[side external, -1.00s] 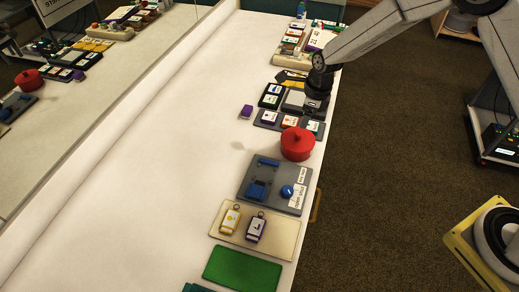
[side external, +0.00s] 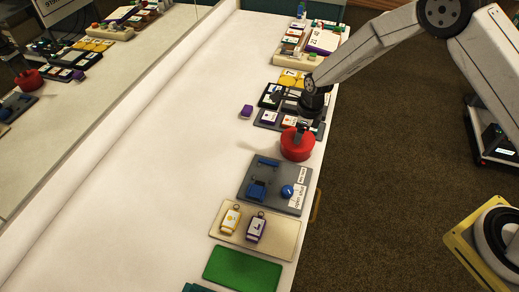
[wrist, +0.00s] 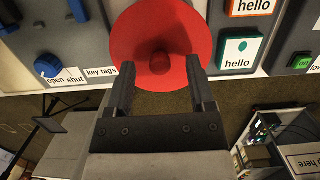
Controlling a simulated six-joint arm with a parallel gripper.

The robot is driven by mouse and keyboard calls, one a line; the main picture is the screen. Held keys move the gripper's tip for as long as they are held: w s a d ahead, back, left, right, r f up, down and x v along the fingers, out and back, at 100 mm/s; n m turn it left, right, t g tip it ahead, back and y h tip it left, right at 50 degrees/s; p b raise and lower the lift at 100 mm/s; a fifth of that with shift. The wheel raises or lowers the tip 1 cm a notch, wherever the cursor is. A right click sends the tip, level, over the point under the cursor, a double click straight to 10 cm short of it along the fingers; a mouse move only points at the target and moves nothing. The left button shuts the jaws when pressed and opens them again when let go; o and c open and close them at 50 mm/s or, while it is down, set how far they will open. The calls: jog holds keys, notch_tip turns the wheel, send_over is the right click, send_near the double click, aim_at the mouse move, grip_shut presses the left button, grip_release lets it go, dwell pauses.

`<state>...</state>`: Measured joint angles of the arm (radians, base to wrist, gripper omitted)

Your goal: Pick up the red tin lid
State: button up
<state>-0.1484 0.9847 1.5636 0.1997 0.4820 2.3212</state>
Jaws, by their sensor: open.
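The red tin lid (side external: 297,148) sits on the white table near its right edge, with a small round knob on top. In the wrist view the red lid (wrist: 145,28) fills the top middle, with its knob (wrist: 160,63) between the fingertips. My gripper (side external: 300,129) is right over the lid, pointing down. In the wrist view my gripper (wrist: 160,70) is open, one finger on each side of the knob. I cannot tell whether the fingers touch the lid. The tin's underside is hidden.
A grey panel with a blue knob (side external: 287,191) lies in front of the lid. A grey board with picture cards (side external: 268,117) lies just behind it. A tan tray with key tags (side external: 280,235) and a green mat (side external: 242,269) lie nearer. The table's left is mostly clear.

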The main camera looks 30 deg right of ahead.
jog(key=shift+w+a+f, duration=0.1)
jog(key=shift+f, duration=0.3)
jog(key=shift+c, duration=0.2)
grip_shut()
